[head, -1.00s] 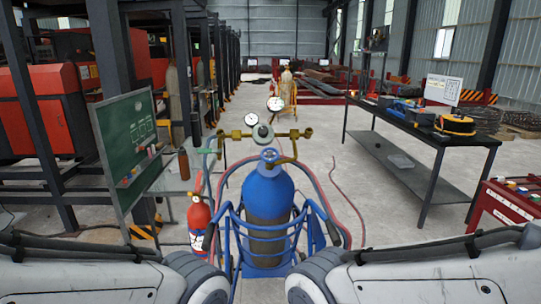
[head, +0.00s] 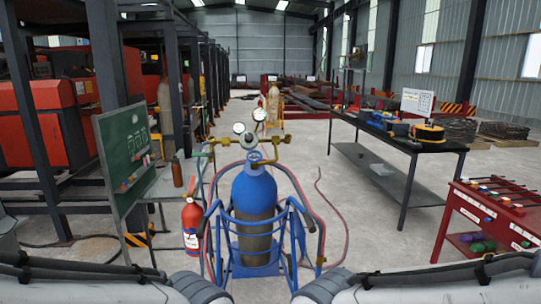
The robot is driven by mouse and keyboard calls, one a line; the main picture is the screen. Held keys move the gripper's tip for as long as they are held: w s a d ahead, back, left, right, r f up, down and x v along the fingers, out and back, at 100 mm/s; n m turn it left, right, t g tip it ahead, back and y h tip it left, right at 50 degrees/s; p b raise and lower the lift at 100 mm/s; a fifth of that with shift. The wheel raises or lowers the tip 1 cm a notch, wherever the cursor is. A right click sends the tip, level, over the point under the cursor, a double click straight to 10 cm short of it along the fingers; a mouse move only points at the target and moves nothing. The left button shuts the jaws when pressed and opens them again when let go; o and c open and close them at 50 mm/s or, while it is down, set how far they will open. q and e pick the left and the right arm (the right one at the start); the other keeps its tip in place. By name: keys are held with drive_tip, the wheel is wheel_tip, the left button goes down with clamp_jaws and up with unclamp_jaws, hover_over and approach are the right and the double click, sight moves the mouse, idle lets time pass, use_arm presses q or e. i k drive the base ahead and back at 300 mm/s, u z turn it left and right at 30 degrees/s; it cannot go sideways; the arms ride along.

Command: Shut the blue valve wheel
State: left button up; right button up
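The blue valve wheel (head: 256,157) sits on top of a blue gas cylinder (head: 253,192) in the head view, straight ahead of me. A brass regulator with two gauges (head: 248,138) is fitted at the valve. The cylinder stands upright in a blue trolley (head: 292,220), with red and grey hoses around it. Parts of my two arms show at the bottom left and bottom right, both well short of the cylinder. Neither of my grippers is in view.
A red fire extinguisher (head: 192,226) stands left of the trolley, near a green chalkboard (head: 126,150). A black table (head: 412,192) and a red tool cart (head: 487,215) stand on the right.

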sight(255, 157)
drive_tip(key=z, duration=0.05)
drive_tip(key=i, duration=1.35)
drive_tip(key=u, duration=0.7)
